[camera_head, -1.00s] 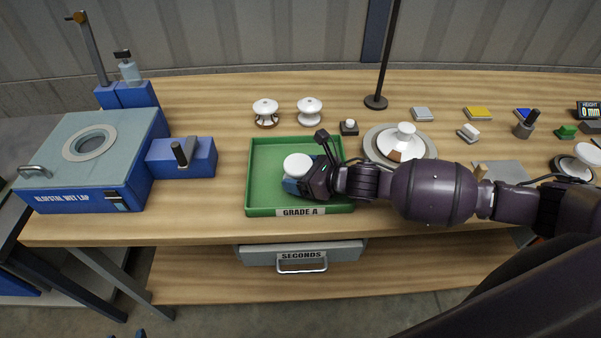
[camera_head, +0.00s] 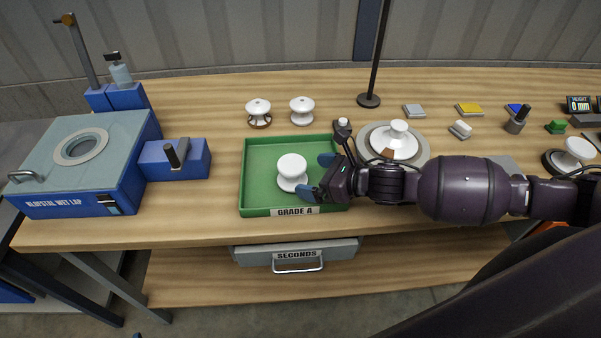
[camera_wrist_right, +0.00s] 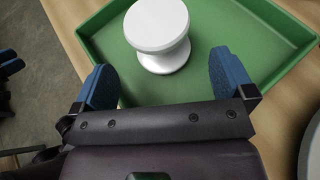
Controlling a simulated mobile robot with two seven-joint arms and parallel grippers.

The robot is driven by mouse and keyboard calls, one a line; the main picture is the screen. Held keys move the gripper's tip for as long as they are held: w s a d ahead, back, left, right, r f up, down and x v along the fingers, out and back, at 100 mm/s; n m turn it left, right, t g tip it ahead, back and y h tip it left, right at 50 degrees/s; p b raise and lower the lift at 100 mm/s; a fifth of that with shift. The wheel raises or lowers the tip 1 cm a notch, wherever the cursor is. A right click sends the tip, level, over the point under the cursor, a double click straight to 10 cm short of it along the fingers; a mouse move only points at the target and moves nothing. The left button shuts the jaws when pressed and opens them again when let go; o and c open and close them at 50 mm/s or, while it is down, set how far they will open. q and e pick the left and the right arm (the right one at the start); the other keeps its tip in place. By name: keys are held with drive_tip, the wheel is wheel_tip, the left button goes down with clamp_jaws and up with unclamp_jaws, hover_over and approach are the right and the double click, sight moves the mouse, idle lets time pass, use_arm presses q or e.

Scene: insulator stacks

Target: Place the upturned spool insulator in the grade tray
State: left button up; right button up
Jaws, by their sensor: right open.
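A white spool insulator (camera_head: 292,170) stands upright on the floor of the green grade tray (camera_head: 257,196), which is labelled GRADE A. My right gripper (camera_head: 316,176) is just to its right, over the tray, with its blue fingers apart and empty. In the right wrist view the insulator (camera_wrist_right: 157,32) stands beyond the open fingertips (camera_wrist_right: 165,78), clear of both, inside the tray (camera_wrist_right: 262,38). My left gripper does not clearly show.
Two white insulators (camera_head: 258,112) (camera_head: 302,109) stand behind the tray. A white insulator on a round plate (camera_head: 398,142) is right of the tray. A blue wet lap machine (camera_head: 85,160) stands at left. A SECONDS drawer (camera_head: 297,257) hangs below the tabletop.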

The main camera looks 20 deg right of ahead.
drive_tip(key=shift+v, duration=2.95)
